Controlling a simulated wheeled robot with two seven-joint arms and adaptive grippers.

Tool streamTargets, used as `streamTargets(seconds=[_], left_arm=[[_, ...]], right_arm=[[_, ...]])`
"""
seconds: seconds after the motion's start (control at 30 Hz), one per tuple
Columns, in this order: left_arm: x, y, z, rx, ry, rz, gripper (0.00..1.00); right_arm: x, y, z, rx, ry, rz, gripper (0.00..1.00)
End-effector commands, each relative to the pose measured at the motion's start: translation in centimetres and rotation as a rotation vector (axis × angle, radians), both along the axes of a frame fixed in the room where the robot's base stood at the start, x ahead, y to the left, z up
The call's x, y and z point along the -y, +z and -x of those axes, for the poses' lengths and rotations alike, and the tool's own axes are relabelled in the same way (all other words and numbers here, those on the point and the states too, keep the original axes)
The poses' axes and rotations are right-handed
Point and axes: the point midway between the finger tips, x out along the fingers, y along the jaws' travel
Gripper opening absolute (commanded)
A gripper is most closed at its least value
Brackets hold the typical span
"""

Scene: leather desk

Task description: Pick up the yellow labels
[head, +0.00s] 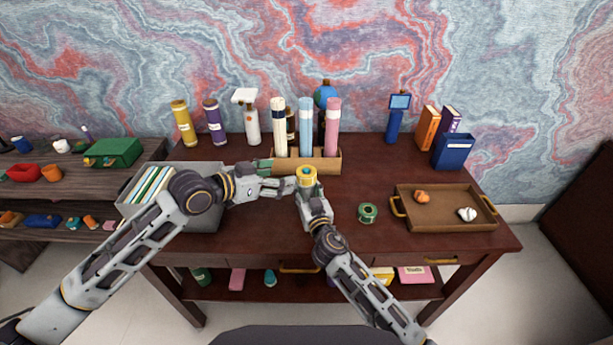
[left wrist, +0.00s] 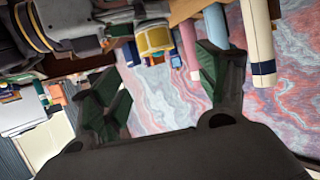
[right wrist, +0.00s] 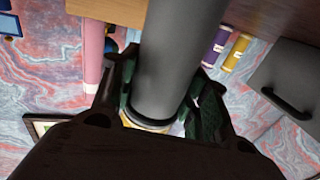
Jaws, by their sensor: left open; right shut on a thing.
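The yellow labels (head: 306,175), a short yellow roll with a pale top, sit in my right gripper (head: 307,186) above the desk's middle, in front of the wooden tube holder. The right gripper is shut on them. My left gripper (head: 280,187) is open and empty, just left of the roll with its fingers pointing towards it. In the left wrist view the yellow roll (left wrist: 155,40) shows beyond the open left fingers (left wrist: 158,85). In the right wrist view a grey cylindrical part blocks most of the space between the right fingers (right wrist: 160,100), largely hiding the roll.
The wooden holder (head: 330,163) with tall rolled tubes stands close behind both grippers. A grey file box (head: 205,217) lies under my left arm. A green spool (head: 367,212) and a brown tray (head: 445,222) are to the right. The desk's far right back holds books and a blue box.

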Motion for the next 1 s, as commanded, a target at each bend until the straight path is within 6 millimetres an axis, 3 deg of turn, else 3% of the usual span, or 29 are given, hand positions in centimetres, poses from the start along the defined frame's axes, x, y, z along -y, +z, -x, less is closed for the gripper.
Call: streamTargets(seconds=[0.53, 1.0], left_arm=[[0.2, -0.4, 0.3, -0.010, -0.013, -0.008, 0.74], [2.6, -1.6, -1.8, -0.012, -0.012, -0.006, 0.74]], right_arm=[[0.0, 0.0, 0.0, 0.000, 0.000, 0.000, 0.20], [0.0, 0.0, 0.0, 0.000, 0.000, 0.000, 0.20]])
